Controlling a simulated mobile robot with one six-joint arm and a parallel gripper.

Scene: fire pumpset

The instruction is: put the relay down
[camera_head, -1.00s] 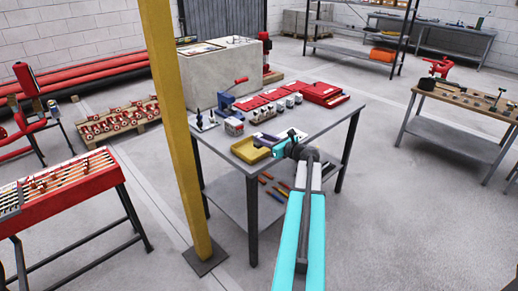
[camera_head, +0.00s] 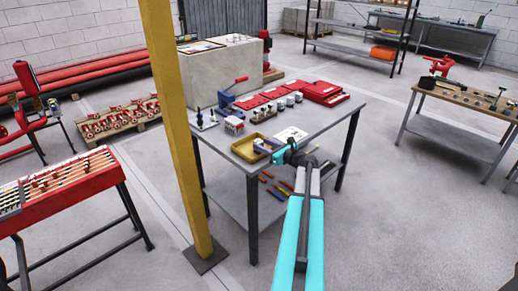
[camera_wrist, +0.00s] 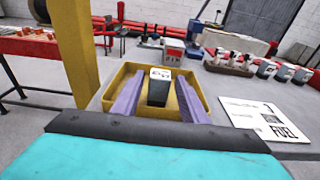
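The relay (camera_wrist: 159,88) is a small dark block with a white printed label face, seen in the wrist view between the two purple fingers of my gripper (camera_wrist: 160,80). In the head view my gripper (camera_head: 263,144) reaches over the tray's right side. The relay is not clear there, and its contact with the tray floor cannot be told.
A white printed card (camera_wrist: 255,117) lies on the grey table (camera_head: 315,131) right of the tray. A small grey-white box (camera_head: 234,125), red-topped parts and a blue vice (camera_head: 226,101) stand behind. A yellow post (camera_head: 172,115) rises close to the table's left side.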

